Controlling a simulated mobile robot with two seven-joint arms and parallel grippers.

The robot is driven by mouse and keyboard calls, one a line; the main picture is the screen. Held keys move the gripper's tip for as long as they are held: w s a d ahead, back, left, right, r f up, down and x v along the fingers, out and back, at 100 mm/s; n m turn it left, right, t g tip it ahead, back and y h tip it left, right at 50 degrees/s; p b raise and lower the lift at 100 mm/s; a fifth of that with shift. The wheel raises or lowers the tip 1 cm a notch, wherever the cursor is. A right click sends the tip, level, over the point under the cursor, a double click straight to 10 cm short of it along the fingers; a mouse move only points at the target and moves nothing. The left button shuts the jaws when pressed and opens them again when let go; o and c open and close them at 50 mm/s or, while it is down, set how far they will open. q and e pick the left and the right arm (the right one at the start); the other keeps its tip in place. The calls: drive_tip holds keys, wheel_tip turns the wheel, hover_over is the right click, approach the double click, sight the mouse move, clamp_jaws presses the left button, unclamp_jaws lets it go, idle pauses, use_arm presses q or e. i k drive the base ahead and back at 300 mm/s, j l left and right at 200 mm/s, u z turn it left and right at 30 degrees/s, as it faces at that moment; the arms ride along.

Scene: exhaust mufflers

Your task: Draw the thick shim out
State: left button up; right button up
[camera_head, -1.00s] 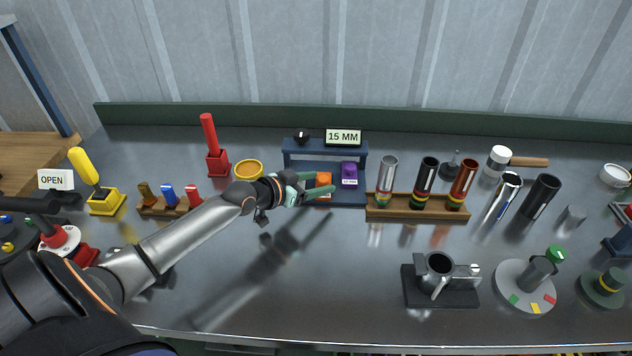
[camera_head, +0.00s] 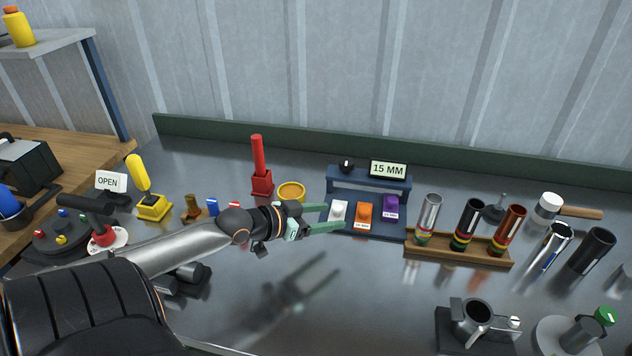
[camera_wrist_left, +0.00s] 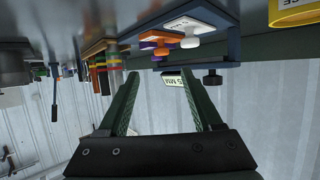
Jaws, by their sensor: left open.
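Three shims with labelled fronts stand in a row on a blue stand (camera_head: 367,183): white (camera_head: 338,210), orange (camera_head: 364,213) and purple (camera_head: 391,207). The labels are too small to read, so I cannot tell which shim is the thick one. My left gripper (camera_head: 330,216) is open and empty, its fingers pointing right with the tips close to the white shim. I cannot tell if they touch it. In the left wrist view, which is upside down, the open fingers (camera_wrist_left: 158,103) show with the white shim (camera_wrist_left: 190,22) beyond them. My right gripper is not in view.
A "15 MM" display (camera_head: 388,170) and black knob sit on the stand. A wooden rack (camera_head: 460,247) of tubes stands right of it. A yellow-orange dish (camera_head: 292,192) and red lever (camera_head: 260,165) are behind my left gripper.

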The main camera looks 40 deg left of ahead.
sight(390, 201)
drive_tip(key=k+l, duration=0.75)
drive_tip(key=l, duration=0.25)
